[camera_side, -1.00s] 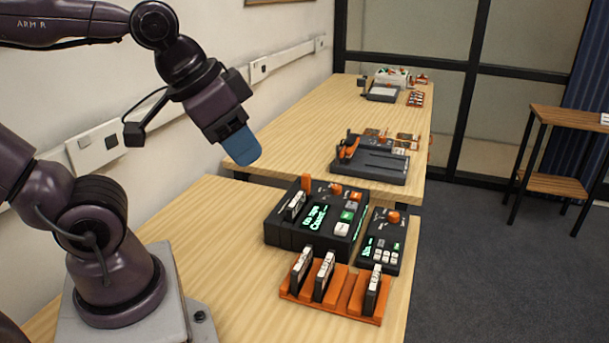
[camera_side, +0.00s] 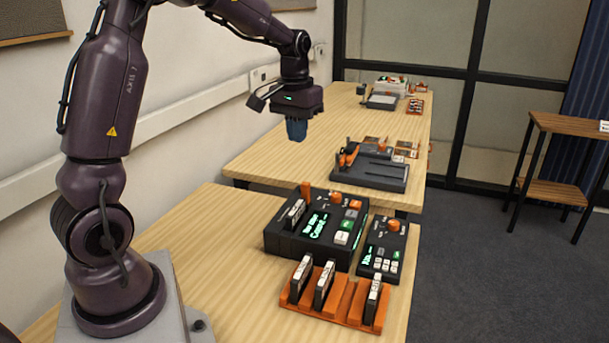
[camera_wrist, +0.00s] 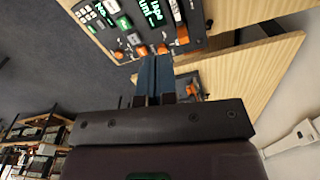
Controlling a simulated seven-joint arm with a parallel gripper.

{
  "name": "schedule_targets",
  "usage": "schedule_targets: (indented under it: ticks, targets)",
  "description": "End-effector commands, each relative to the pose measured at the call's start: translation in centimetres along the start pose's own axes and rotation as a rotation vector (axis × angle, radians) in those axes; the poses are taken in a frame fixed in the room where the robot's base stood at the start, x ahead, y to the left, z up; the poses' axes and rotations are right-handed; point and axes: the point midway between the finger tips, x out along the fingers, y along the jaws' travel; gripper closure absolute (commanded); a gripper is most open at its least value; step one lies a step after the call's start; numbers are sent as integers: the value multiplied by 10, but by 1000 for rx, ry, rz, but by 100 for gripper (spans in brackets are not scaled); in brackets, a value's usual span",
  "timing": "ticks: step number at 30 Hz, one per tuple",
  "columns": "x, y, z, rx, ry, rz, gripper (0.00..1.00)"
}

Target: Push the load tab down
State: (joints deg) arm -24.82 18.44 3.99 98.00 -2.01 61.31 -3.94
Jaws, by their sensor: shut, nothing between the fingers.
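The large black device (camera_side: 310,250) stands on the near table, with a lit green screen and several coloured buttons. An upright orange tab (camera_side: 306,188) at its back left corner looks like the load tab; I see no readable label. It appears raised. A cartridge with a white label (camera_side: 295,213) stands in the slot beside it. In the wrist view the device (camera_wrist: 110,35) is at the top, with an orange piece (camera_wrist: 182,36) near its edge. My gripper (camera_side: 297,131), with blue fingers, is shut, empty and pointing down, well above the device and apart from it.
An orange rack (camera_side: 340,303) with several cartridges stands in front. A smaller black keypad unit (camera_side: 382,250) is at the right. A dark tray device (camera_side: 370,173) is on the farther table (camera_side: 270,165). The near table's left part is bare.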

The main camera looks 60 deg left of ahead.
Motion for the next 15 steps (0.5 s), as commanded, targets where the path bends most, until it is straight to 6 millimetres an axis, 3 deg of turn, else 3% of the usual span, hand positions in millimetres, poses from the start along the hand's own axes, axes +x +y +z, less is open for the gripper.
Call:
schedule_targets:
  ticks: [3,7,12,15]
  targets:
    - [22,-22,-35,-81,-40,-13,100]
    - [34,-38,-65,-146,-56,-21,100]
    - [23,-39,-87,-179,-32,-19,100]
    - [13,-38,-90,-191,-24,-15,100]
